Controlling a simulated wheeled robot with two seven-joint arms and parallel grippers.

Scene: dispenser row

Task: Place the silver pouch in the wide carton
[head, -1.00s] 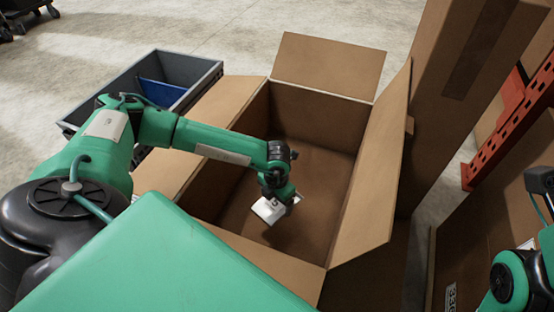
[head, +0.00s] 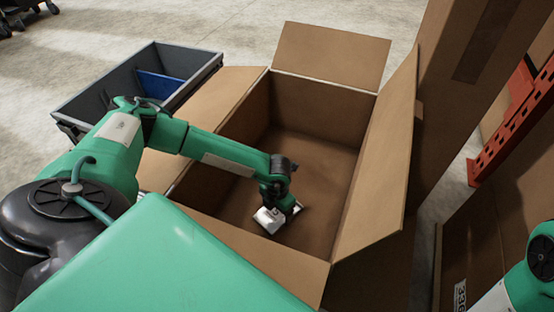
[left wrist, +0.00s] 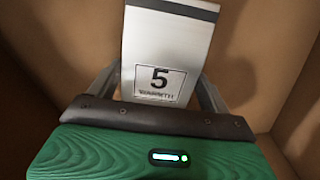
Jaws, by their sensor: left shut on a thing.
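The wide carton (head: 310,108) stands open with its flaps spread out. My left gripper (head: 281,212) is down inside it, over the near part of its floor. It is shut on the silver pouch (head: 268,218). In the left wrist view the silver pouch (left wrist: 168,50) sticks out between the two fingers of the left gripper (left wrist: 160,90) and bears a printed "5". Brown carton walls surround it there. I cannot tell whether the pouch touches the carton floor. My right gripper is not in view; only a bit of my right arm shows at the lower right.
A grey bin (head: 80,105) with a blue divider (head: 160,88) stands left of the carton. A tall cardboard box (head: 470,90) stands close at the right, with an orange rack post (head: 512,120) beyond it. Another box (head: 490,240) is at lower right.

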